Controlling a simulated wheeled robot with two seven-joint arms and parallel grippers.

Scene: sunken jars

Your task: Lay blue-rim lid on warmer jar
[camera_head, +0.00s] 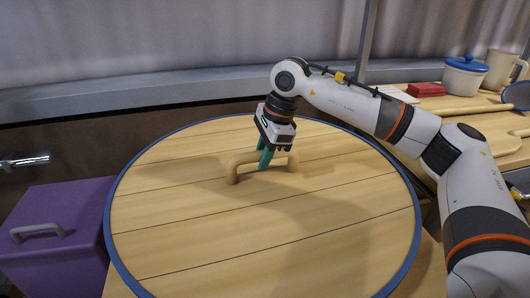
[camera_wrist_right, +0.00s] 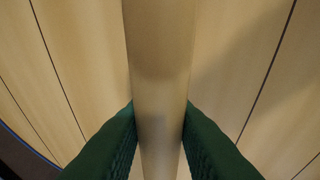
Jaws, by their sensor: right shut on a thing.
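The blue-rim lid (camera_head: 200,235) is a large round plank-wood disc with a blue edge, filling the middle of the head view. A wooden bar handle (camera_head: 243,160) stands up from it. My right gripper (camera_head: 265,160) is shut on this handle. In the right wrist view its green fingers (camera_wrist_right: 158,140) press on both sides of the handle bar (camera_wrist_right: 158,60), with the lid's planks (camera_wrist_right: 245,60) behind. The lid hides whatever is under it, and I cannot make out the warmer jar. My left gripper is not in view.
A purple box (camera_head: 60,235) with a grey handle stands at the left. At the back right, a wooden counter holds a white pot with a blue lid (camera_head: 464,76), a beige mug (camera_head: 499,70) and a red block (camera_head: 426,89). A wall ledge (camera_head: 150,90) runs behind the lid.

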